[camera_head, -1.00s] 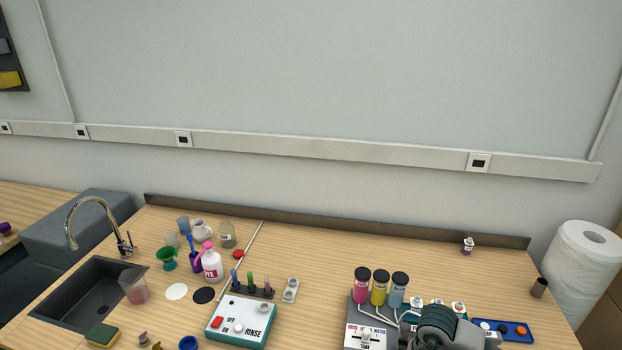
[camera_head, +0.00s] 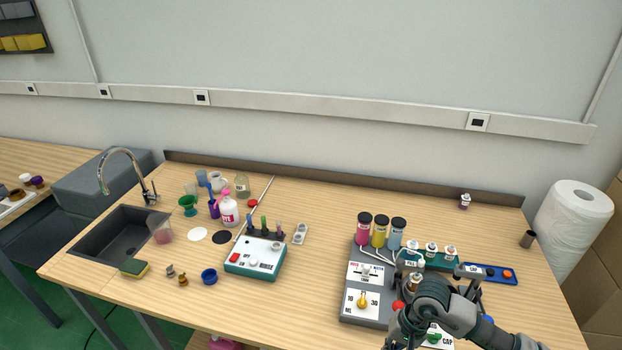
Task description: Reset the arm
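One of my arms (camera_head: 440,304) comes in from the bottom right, so I take it as my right arm. Its dark grey links cover part of the dispensing machine (camera_head: 368,322), which has a lever and a yellow knob on its front. The end of this arm points down towards the bottom edge, and its fingertips do not show clearly. My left arm and gripper are not in view.
Pink, yellow and blue cylinders (camera_head: 379,233) stand behind the machine. A blue tray (camera_head: 488,274) lies to its right. The rinse box (camera_head: 255,257), bottles, sink (camera_head: 120,236) and tap are on the left. Bare wood lies between the rinse box and the machine.

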